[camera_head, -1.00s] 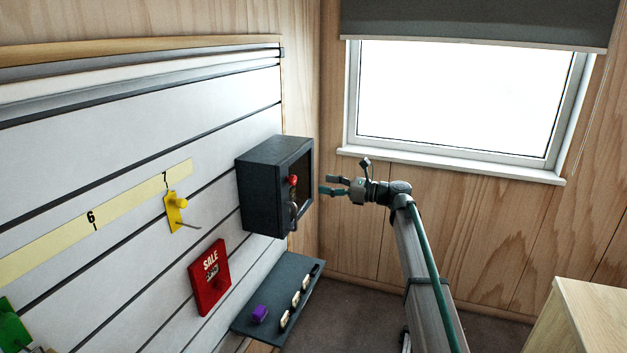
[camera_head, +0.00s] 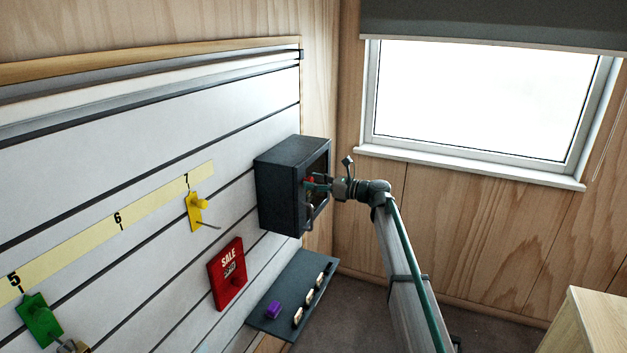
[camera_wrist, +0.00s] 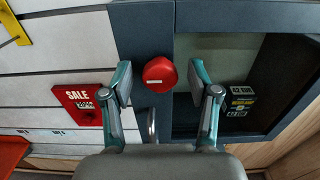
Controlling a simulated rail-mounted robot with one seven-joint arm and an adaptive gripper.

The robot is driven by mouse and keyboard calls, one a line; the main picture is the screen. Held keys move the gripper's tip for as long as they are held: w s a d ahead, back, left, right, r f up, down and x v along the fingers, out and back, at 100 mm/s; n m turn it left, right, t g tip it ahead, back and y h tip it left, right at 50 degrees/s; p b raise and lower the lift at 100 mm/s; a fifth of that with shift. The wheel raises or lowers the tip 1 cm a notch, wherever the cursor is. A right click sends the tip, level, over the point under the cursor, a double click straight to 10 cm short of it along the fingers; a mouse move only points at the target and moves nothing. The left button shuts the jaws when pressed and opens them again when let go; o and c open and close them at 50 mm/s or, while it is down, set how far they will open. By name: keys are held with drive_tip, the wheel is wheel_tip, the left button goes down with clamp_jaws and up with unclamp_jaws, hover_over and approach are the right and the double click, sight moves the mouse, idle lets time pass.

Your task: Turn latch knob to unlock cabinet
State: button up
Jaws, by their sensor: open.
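The dark cabinet (camera_head: 277,190) is mounted on the slatted wall, with a windowed door facing right. Its red latch knob (camera_wrist: 160,74) is on the door frame beside the window in the wrist view. A white mark on the knob lies slightly tilted from horizontal. My gripper (camera_wrist: 162,84) is open, with one finger on each side of the knob and visible space between each finger and the knob. In the head view my gripper (camera_head: 315,184) is at the cabinet front and partly covers the knob. A metal handle (camera_wrist: 151,126) is below the knob.
A dark shelf (camera_head: 276,325) with a purple item and several small pale items juts out below the cabinet. A red SALE sign (camera_head: 228,274), a yellow hook (camera_head: 196,212) and a green holder (camera_head: 39,318) are on the wall.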

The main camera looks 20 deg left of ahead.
drive_tip(key=shift+a, duration=0.15)
drive_tip(key=c, duration=1.1)
drive_tip(key=shift+f+b, duration=0.15)
drive_tip(key=shift+b, duration=0.35)
drive_tip(key=n+b, duration=0.9)
drive_tip(key=b, duration=0.1)
drive_tip(key=n+b, duration=0.8)
drive_tip(key=b, duration=0.2)
drive_tip(key=shift+s+f+n+b, duration=0.2)
drive_tip(key=shift+n+b, duration=0.1)
drive_tip(key=shift+n, duration=0.1)
drive_tip(key=shift+r, duration=0.15)
